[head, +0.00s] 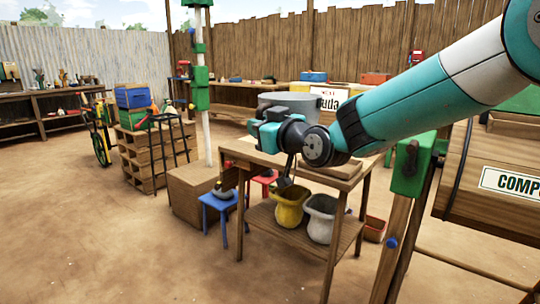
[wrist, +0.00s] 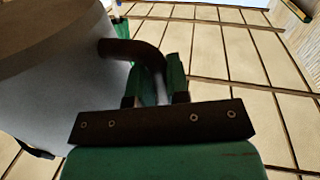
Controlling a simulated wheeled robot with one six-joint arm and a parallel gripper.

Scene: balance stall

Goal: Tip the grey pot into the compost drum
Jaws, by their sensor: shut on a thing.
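The grey pot (head: 287,98) is upright over the wooden table's top, partly hidden behind my gripper (head: 262,124); I cannot tell whether its base touches the table. In the wrist view the grey pot (wrist: 60,95) fills the left side, and its dark curved handle (wrist: 132,50) runs between the green fingers of my gripper (wrist: 158,88), which are shut on it. The compost drum (head: 495,185) is a wooden barrel with a white label at the right edge of the head view, partly cut off and apart from the pot.
The wooden table (head: 240,150) has a yellow pot (head: 289,207) and a pale pot (head: 321,218) on its lower shelf. A green-topped post (head: 412,165) stands between table and drum. A blue stool (head: 220,205) stands left of the table. The dirt floor at front left is clear.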

